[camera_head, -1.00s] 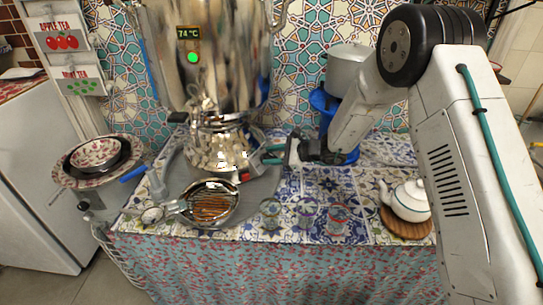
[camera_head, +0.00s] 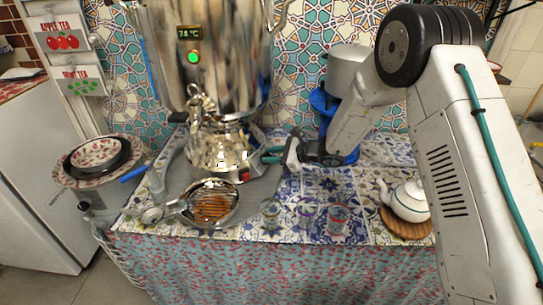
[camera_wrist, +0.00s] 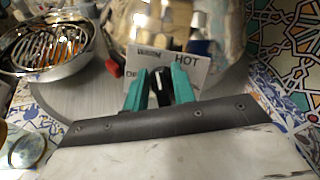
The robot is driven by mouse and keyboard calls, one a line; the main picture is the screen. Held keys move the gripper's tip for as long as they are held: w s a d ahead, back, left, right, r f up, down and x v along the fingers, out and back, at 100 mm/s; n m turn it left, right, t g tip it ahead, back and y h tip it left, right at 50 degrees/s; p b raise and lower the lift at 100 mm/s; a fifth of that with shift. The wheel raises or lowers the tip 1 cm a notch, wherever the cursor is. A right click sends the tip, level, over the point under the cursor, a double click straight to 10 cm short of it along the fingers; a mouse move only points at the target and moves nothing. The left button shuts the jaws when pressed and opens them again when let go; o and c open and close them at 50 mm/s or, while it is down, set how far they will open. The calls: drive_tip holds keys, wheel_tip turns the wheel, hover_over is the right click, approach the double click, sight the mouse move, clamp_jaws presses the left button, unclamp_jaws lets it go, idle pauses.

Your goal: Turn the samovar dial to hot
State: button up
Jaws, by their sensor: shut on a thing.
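The samovar (camera_head: 222,60) is a large shiny metal urn with a lit 74 °C display and a green light. Its lower base (camera_head: 222,148) stands on a grey round tray (camera_head: 262,188). In the wrist view, a black dial (camera_wrist: 160,88) with a light pointer line sits in front of a white label plate (camera_wrist: 195,68) that reads "HOT" on the right and another word on the left. My gripper (camera_wrist: 160,84) has its teal fingers on both sides of the dial, shut on it. In the head view my gripper (camera_head: 272,155) is at the right of the base.
A metal strainer bowl (camera_head: 210,204) is at the front left of the samovar. Small glasses (camera_head: 338,218) stand along the table's front. A white teapot (camera_head: 408,200) is at right, and a pot (camera_head: 348,68) sits on a blue stand behind my arm.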

drive_tip(key=m+t, duration=0.1)
drive_tip(key=m, duration=0.2)
drive_tip(key=m+t, duration=0.1)
drive_tip(key=m, duration=0.2)
drive_tip(key=shift+w+d+h, duration=0.1)
drive_tip(key=shift+h, duration=0.3)
drive_tip(key=m, duration=0.3)
drive_tip(key=m+t+h, duration=0.1)
drive_tip(key=m, duration=0.2)
drive_tip(key=shift+w+d+f+t+h, duration=0.1)
drive_tip(key=shift+d+t+h, duration=0.05)
drive_tip(key=shift+t+h, duration=0.15)
drive_tip(key=o, duration=0.7)
drive_tip(key=v, duration=0.7)
drive_tip(key=shift+s+d, duration=0.2)
drive_tip(key=shift+d, duration=0.15)
